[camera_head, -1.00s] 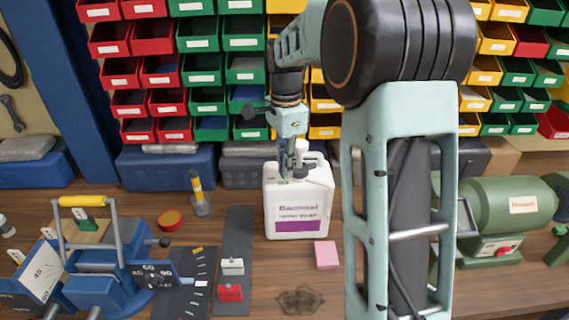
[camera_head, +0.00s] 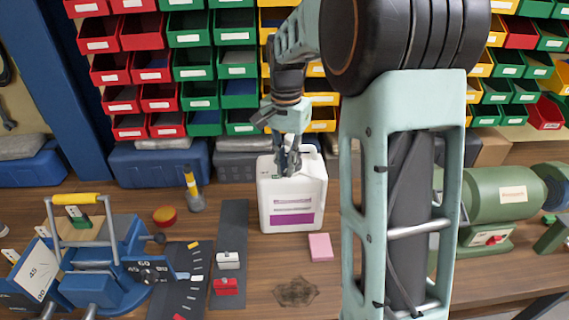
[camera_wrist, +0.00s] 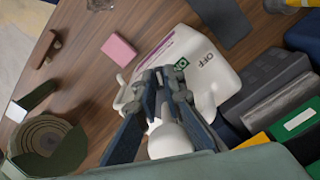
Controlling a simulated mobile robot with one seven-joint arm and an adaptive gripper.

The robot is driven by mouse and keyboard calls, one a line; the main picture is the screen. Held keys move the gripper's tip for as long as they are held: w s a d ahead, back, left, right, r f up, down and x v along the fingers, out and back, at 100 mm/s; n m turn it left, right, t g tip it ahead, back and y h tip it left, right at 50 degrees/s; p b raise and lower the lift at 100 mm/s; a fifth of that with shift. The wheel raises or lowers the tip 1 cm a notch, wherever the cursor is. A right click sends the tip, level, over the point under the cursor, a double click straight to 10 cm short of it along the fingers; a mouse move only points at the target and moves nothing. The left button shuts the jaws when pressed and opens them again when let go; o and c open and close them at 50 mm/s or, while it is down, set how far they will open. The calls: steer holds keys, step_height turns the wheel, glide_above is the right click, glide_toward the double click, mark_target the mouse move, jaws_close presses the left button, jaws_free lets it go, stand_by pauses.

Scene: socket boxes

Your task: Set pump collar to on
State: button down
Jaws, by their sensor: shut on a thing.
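The white jug (camera_head: 311,181) with a purple-banded label stands upright on the bench in the head view. Its top shows in the wrist view (camera_wrist: 205,60), with black "OFF" lettering and a green "ON" mark partly hidden by my fingers. My gripper (camera_wrist: 168,88) is over the jug top, shut on the white pump collar, which is mostly hidden between the fingers. A rounded white pump part (camera_wrist: 168,140) shows between the fingers, nearer the wrist. In the head view my gripper (camera_head: 289,163) covers the pump from above.
A pink block (camera_head: 320,247) lies in front of the jug. A dark strip (camera_head: 231,215) with small red and white boxes and a blue angle device (camera_head: 95,265) are to the left. A green grinder (camera_head: 495,205) is right. Blue and grey cases (camera_head: 160,163) stand behind.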

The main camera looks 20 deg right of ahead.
stand_by(0.4)
steer(key=c, duration=2)
jaws_free()
steer(key=shift+c, duration=0.2)
step_height(320, 180, up, 12)
steer(key=shift+d, duration=0.1)
